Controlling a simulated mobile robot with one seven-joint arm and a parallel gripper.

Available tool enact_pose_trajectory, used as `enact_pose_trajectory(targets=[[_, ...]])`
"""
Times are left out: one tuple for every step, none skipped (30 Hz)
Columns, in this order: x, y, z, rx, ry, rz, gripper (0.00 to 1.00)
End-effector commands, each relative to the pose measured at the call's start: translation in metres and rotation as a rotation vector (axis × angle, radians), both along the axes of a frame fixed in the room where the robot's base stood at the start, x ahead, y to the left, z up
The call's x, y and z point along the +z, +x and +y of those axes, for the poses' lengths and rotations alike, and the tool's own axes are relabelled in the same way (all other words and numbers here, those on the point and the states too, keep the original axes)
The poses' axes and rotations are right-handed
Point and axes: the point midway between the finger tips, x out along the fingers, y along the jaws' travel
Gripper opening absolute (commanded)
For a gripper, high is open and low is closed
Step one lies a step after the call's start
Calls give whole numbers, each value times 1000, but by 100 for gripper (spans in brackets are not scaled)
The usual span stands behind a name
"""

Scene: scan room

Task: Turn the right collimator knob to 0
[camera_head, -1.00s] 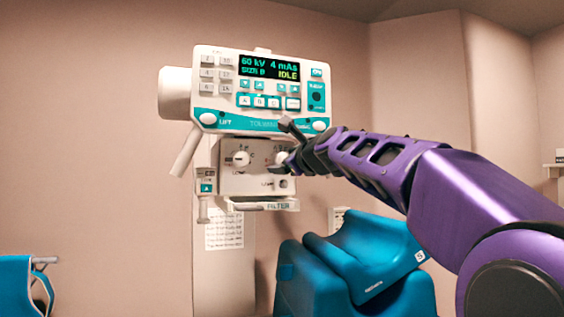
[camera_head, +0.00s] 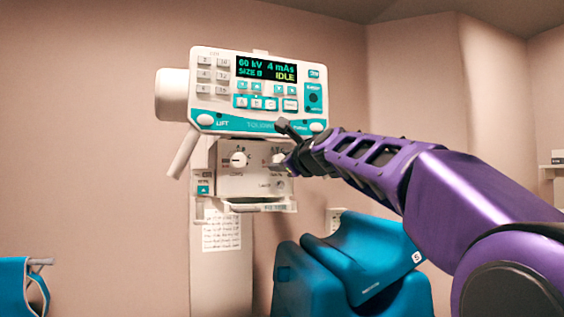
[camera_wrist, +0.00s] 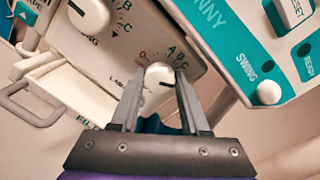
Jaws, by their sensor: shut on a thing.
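The right collimator knob (camera_wrist: 159,74) is white and round, with a dark pointer line toward the lower right in the wrist view. Marks 0, A, B and C curve around its top. My gripper (camera_wrist: 158,80) is shut on this knob, one finger on each side. In the head view, my gripper (camera_head: 286,158) reaches the knob (camera_head: 278,157) from the right and partly hides it. The left collimator knob (camera_head: 239,159) sits beside it on the white collimator panel (camera_head: 232,184); it also shows in the wrist view (camera_wrist: 90,13).
The control head (camera_head: 212,90) with its lit display overhangs the panel, close above my gripper. A tray handle (camera_head: 258,207) runs below the panel. A blue padded chair (camera_head: 345,275) stands below my arm.

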Motion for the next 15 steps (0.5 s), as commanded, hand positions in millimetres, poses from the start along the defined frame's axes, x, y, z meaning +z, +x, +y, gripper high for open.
enact_pose_trajectory(targets=[[0,0,1,2,-11,-2,0],[0,0,1,2,-20,-6,0],[0,0,1,2,-34,-10,0],[0,0,2,3,-46,-13,0],[0,0,2,2,-62,-18,0],[0,0,1,3,-82,-23,0],[0,0,1,2,-101,-29,0],[0,0,1,2,-120,-34,0],[0,0,2,2,-148,-42,0],[0,0,2,2,-172,-49,0],[0,0,2,2,-195,-56,0],[0,0,1,1,-228,-65,0],[0,0,2,2,-255,-72,0],[0,0,2,2,-282,-80,0],[0,0,2,2,-319,-91,0]])
